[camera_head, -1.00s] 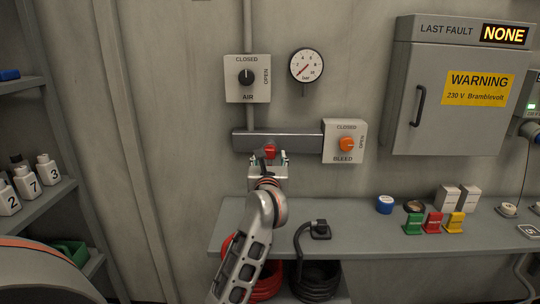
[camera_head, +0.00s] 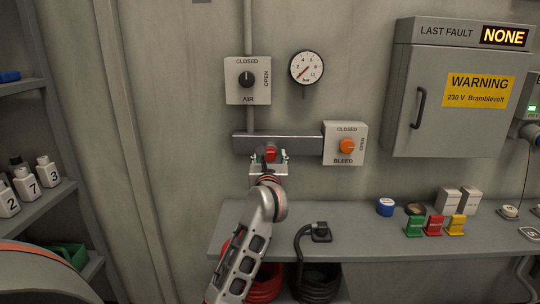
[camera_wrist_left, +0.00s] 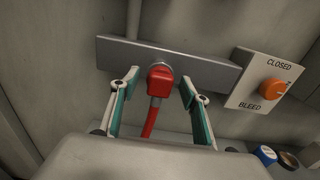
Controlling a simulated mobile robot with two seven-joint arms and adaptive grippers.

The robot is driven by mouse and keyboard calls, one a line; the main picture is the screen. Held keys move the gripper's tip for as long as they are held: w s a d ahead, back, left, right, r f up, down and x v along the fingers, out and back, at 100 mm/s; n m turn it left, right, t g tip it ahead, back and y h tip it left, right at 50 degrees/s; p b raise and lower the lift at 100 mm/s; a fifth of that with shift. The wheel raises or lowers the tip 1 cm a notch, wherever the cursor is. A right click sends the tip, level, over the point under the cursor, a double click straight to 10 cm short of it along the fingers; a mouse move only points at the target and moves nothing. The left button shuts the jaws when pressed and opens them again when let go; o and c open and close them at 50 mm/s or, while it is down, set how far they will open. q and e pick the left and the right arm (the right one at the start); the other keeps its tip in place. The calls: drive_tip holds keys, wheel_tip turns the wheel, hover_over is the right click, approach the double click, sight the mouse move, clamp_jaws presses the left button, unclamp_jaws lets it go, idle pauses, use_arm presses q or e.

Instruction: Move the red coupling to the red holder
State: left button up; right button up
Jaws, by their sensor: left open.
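The red coupling (camera_head: 270,154) is attached to the grey manifold bar (camera_head: 300,142) on the wall. In the left wrist view the coupling (camera_wrist_left: 160,80) meets a round metal fitting on the bar, and a red hose hangs down from it. My left gripper (camera_head: 270,157) is open, its two fingers on either side of the coupling with gaps to both. The left wrist view shows these fingers (camera_wrist_left: 159,85) apart and not touching it. The red holder (camera_head: 434,225) stands on the bench between a green and a yellow holder. My right gripper is out of view.
The bleed switch box (camera_head: 344,143) with an orange knob is just right of the bar. The bench (camera_head: 375,238) carries a black hose end (camera_head: 321,232), a blue-lidded tin (camera_head: 386,207) and white boxes. A shelf with numbered bottles stands left.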

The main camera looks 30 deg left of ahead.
sight(270, 157)
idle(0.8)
use_arm(q)
clamp_jaws()
drive_tip(key=shift+s+d, duration=0.1)
drive_tip(key=shift+s, duration=0.05)
drive_tip(key=shift+p+v, duration=0.8)
drive_tip(key=shift+v, duration=2)
